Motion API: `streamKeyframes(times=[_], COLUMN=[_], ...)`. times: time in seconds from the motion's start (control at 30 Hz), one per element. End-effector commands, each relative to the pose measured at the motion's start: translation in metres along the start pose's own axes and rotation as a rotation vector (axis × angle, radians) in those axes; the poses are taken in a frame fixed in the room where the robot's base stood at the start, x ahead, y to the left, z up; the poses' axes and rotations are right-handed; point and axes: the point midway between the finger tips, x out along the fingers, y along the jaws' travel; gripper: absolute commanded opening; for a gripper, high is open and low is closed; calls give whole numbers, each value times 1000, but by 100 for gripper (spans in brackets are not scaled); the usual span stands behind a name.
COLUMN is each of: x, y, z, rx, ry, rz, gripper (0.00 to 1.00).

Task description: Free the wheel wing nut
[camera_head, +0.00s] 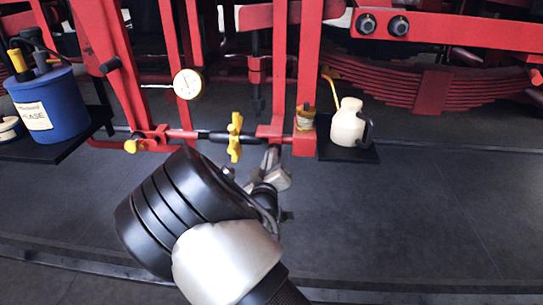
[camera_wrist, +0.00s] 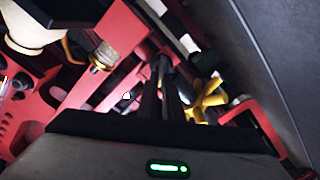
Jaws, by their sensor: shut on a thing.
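A yellow wing nut (camera_head: 234,137) sits on a dark horizontal rod (camera_head: 262,139) low on the red frame. It stands upright, with one wing up and one down. In the wrist view a yellow winged part (camera_wrist: 205,100) shows right beside the dark fingers. My gripper (camera_head: 272,158) is at the foot of the red post, just right of the yellow wing nut. It also shows in the wrist view (camera_wrist: 163,68), with its fingers close together. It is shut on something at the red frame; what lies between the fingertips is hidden.
A cream can (camera_head: 347,124) stands on a small black shelf at right, with a brass-coloured fitting (camera_head: 305,117) beside it. A blue grease tub (camera_head: 48,104) stands on a shelf at left. A round gauge (camera_head: 188,84) hangs between red bars. The dark floor at right is clear.

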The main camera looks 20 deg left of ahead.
Motion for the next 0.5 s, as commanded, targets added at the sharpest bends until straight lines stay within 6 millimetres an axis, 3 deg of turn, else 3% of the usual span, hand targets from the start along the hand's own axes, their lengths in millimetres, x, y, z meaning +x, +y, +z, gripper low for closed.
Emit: streamKeyframes(times=[0.5], x=[0], y=[-6], z=[1], rx=[-492], ry=[0], rz=[-2], gripper=[0])
